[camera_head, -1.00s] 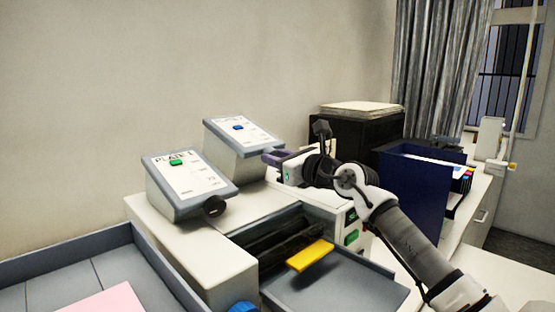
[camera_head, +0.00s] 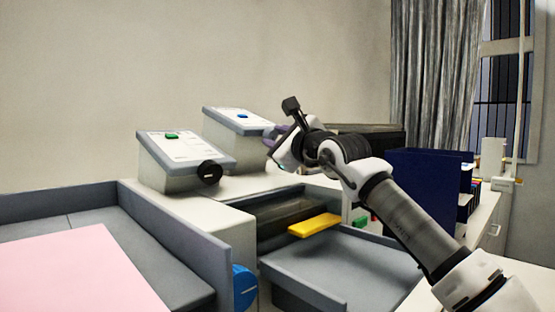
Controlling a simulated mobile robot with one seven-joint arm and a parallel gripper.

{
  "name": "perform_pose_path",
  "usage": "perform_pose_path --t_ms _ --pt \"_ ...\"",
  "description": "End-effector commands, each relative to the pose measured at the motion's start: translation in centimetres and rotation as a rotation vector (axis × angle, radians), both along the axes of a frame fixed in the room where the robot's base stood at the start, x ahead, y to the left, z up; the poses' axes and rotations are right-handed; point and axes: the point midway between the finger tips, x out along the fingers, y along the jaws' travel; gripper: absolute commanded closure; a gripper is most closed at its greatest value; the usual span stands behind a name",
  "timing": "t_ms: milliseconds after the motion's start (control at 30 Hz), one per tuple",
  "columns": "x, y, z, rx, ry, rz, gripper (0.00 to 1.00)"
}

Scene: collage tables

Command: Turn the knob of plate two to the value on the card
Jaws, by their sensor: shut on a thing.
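The knob itself is hidden by the fingers and wrist. The print on both faces is too small to read here. No card with a readable value is in view.
A pink sheet (camera_head: 62,268) lies in the grey tray at left. A yellow piece (camera_head: 314,225) juts over the grey tray in the middle. A blue knob (camera_head: 243,287) is on the machine's front. A dark blue box (camera_head: 420,190) stands right, behind my arm.

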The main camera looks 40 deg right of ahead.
Motion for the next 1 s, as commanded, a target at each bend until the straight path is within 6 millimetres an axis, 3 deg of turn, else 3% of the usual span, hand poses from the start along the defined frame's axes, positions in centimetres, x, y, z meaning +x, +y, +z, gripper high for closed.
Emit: perform_pose_path --t_ms 333,867,900,1000 --pt "0.08 0.10 -0.11 -0.139 -0.013 -0.044 0.96" --pt "0.05 0.09 0.15 -0.164 -0.016 -0.052 0.96" --pt "0.05 0.09 0.15 -0.164 -0.016 -0.052 0.72" --pt "0.04 0.08 0.13 -0.164 -0.015 -0.053 0.59"
